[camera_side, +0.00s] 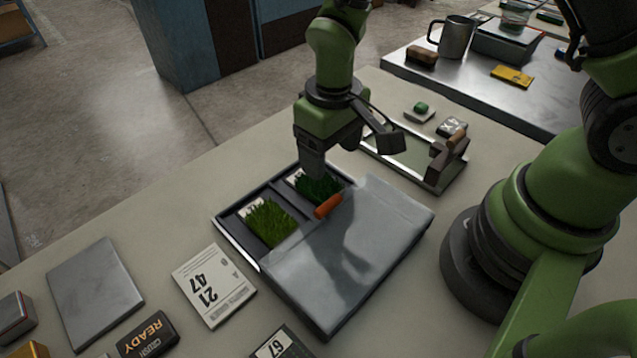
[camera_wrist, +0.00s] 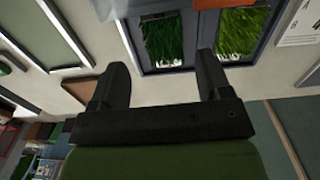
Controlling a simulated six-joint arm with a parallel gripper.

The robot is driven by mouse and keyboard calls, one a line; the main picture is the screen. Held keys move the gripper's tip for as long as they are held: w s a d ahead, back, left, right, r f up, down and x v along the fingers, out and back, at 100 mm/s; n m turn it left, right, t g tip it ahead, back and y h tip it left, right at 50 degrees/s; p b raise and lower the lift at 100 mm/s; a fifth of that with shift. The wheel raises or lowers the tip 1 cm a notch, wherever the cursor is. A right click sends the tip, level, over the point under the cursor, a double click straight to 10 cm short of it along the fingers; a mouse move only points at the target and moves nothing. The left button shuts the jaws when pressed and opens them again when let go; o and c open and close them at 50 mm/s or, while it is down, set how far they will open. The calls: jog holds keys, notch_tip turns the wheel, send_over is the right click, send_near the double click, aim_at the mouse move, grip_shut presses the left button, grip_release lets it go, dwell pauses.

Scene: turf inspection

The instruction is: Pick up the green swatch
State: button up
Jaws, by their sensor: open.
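Two grass swatches lie in separate compartments of a dark tray (camera_side: 233,228). The left one (camera_side: 268,222) is lighter, yellowish green; the right one (camera_side: 318,187) is darker green. In the wrist view the darker swatch (camera_wrist: 163,40) is on the left and the lighter one (camera_wrist: 241,30) on the right. My gripper (camera_side: 313,168) is over the back end of the darker swatch's compartment and partly hides it. In the wrist view my gripper (camera_wrist: 165,78) has its fingers apart with nothing between them. A grey metal cover (camera_side: 350,250) with an orange handle (camera_side: 328,206) hides the tray's front part.
A number card (camera_side: 213,285) and a flat grey plate (camera_side: 95,292) lie left of the tray. A metal-framed tray (camera_side: 410,155) with a wooden-handled tool (camera_side: 447,158) stands at back right. A mug (camera_side: 455,38) stands on the far bench. Bare tabletop lies behind the tray.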

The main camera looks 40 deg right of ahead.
aim_at(326, 186)
jog(key=f, duration=0.7)
jog(key=shift+w+a+f, duration=0.15)
jog(key=shift+w, duration=0.15)
jog(key=c, duration=0.7)
